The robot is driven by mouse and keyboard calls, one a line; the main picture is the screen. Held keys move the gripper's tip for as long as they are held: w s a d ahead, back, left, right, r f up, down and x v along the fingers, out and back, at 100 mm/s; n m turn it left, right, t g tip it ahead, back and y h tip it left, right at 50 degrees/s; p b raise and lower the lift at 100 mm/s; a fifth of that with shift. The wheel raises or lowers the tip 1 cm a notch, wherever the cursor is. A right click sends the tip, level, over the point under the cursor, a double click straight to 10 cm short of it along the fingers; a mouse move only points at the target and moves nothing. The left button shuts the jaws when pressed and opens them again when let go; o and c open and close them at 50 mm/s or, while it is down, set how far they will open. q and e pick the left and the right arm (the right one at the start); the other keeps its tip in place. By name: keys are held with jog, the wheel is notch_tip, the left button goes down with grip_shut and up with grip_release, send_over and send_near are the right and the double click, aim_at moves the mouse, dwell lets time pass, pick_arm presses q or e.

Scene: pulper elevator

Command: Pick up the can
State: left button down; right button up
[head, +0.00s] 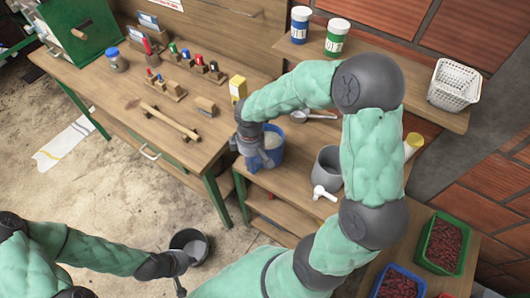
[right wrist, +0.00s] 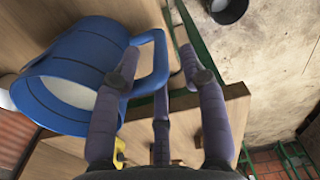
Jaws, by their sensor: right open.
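The can is a blue open-topped vessel with pale contents, standing on the wooden bench in the head view (head: 272,150). In the right wrist view the can (right wrist: 68,82) fills the left side, and its blue loop handle (right wrist: 160,60) faces the fingers. My right gripper (head: 258,150) is at the can's left side. Its fingers (right wrist: 158,62) are spread, with the handle between them in the picture; contact cannot be told. My left gripper (head: 178,268) is low at the left, beside a dark bucket (head: 190,246), far from the can; its jaws are unclear.
A grey container (head: 326,168) and a white scoop-like item (head: 324,193) stand right of the can. A yellow box (head: 238,88) is behind it. A workbench (head: 125,95) with small tools lies to the left. Green and blue crates (head: 440,243) of red beans are at the lower right.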

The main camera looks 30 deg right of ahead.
aim_at(253, 166)
notch_tip(253, 166, down, 5)
jog(key=shift+f+b, duration=0.1)
jog(key=shift+b, duration=0.9)
grip_shut()
